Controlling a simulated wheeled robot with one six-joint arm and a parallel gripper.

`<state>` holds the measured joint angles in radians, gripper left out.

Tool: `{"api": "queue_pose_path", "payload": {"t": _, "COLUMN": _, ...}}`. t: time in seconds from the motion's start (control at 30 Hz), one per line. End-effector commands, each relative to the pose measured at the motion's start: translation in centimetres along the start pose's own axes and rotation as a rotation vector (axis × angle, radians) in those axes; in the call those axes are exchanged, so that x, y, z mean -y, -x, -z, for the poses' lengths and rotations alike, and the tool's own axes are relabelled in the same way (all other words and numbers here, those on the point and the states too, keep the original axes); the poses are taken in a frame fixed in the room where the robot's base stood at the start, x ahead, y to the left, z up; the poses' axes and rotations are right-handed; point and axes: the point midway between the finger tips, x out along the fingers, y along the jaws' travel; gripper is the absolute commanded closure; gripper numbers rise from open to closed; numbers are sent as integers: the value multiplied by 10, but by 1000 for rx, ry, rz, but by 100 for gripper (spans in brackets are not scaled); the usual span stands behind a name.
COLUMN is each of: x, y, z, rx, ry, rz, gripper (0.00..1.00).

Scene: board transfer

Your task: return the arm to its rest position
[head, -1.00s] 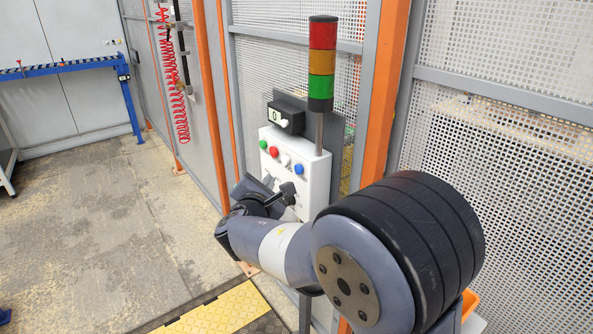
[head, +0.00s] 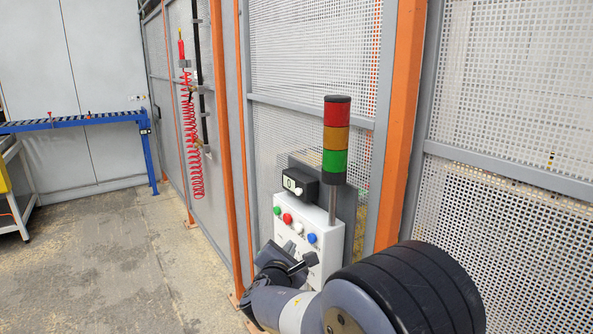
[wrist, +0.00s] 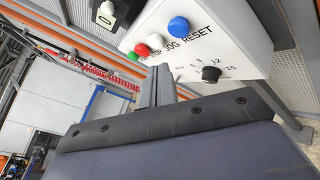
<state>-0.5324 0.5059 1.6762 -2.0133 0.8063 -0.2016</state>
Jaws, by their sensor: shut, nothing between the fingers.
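My arm reaches from the lower right of the head view toward a white control box. My gripper (head: 303,262) is in front of the box's lower front, its fingers dark grey and together. In the wrist view the shut fingers (wrist: 158,84) point up toward the box face with nothing between them. The control box (head: 330,245) carries green, red, white and blue buttons. The wrist view shows the blue button (wrist: 178,27) beside the word RESET, and a black knob (wrist: 211,74) with a number scale. I cannot tell whether the fingers touch the box.
A signal tower (head: 336,140) with red, amber and green sections rises beside the box. A black unit (head: 298,184) marked 0 sits above it. Mesh fence panels and an orange post (head: 400,125) stand behind. A blue conveyor (head: 75,120) is at far left. Floor on the left is clear.

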Motion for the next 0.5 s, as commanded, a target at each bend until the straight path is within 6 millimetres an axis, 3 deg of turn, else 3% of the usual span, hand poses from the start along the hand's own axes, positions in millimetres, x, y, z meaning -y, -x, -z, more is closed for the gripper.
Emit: {"api": "queue_pose_path", "payload": {"t": 0.5, "x": -30, "y": 42, "z": 30, "rx": 0, "ry": -1, "rz": -2, "gripper": 100}}
